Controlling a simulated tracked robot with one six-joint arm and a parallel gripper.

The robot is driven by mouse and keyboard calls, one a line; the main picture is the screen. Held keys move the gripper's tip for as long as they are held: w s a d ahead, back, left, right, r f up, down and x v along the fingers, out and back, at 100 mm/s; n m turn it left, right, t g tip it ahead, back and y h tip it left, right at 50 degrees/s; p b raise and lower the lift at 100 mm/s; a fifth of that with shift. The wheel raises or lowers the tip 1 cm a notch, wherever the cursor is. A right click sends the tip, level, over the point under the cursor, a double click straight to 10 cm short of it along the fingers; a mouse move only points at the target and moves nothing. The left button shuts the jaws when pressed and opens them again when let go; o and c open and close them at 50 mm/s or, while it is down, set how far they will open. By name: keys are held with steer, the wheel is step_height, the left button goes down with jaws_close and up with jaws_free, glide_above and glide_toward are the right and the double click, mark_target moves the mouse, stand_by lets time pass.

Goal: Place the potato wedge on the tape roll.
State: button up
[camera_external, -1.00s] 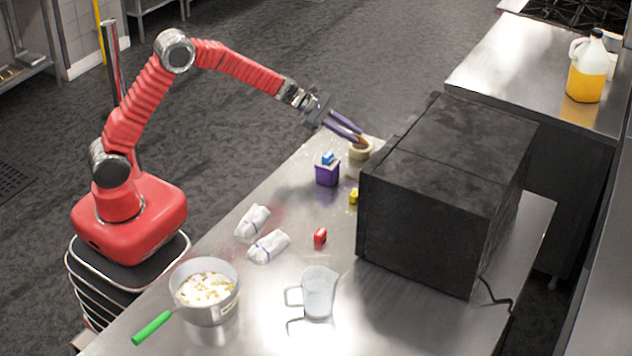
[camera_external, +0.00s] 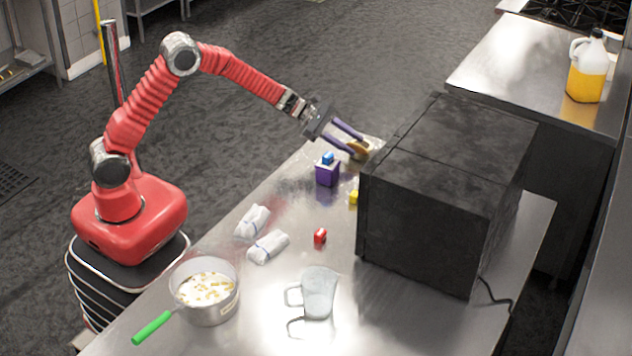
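My gripper (camera_external: 356,145) is at the far end of the steel table, its two purple fingers spread apart. The brown potato wedge (camera_external: 358,150) shows at the fingertips, over the place of the tan tape roll (camera_external: 366,154). The fingers and wedge hide much of the roll. The wedge appears to rest on the roll, but I cannot tell whether a fingertip still touches it.
A purple block with a blue piece on it (camera_external: 327,172) stands just in front of the gripper. A black oven (camera_external: 430,200) is close on the right.

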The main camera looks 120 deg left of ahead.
steer(key=shift+r, duration=0.15)
steer(key=v, duration=1.2)
stand_by(0.8)
steer(key=w+d+r+m+g+h, duration=0.3)
steer(key=d+m, duration=0.4)
steer(key=d, duration=0.9)
steer(key=w+d+r+m+h, duration=0.3)
steer(key=d+m, duration=0.5)
steer(key=d, duration=0.9)
steer(key=s+d+r+m+g+y, duration=0.1)
steer(key=s+d+m+g+y, duration=0.2)
steer(key=s+d+m, duration=1.6)
steer(key=shift+s+d+r, duration=0.3)
steer(key=shift+s+d, duration=0.35)
steer(key=shift+d, duration=0.1)
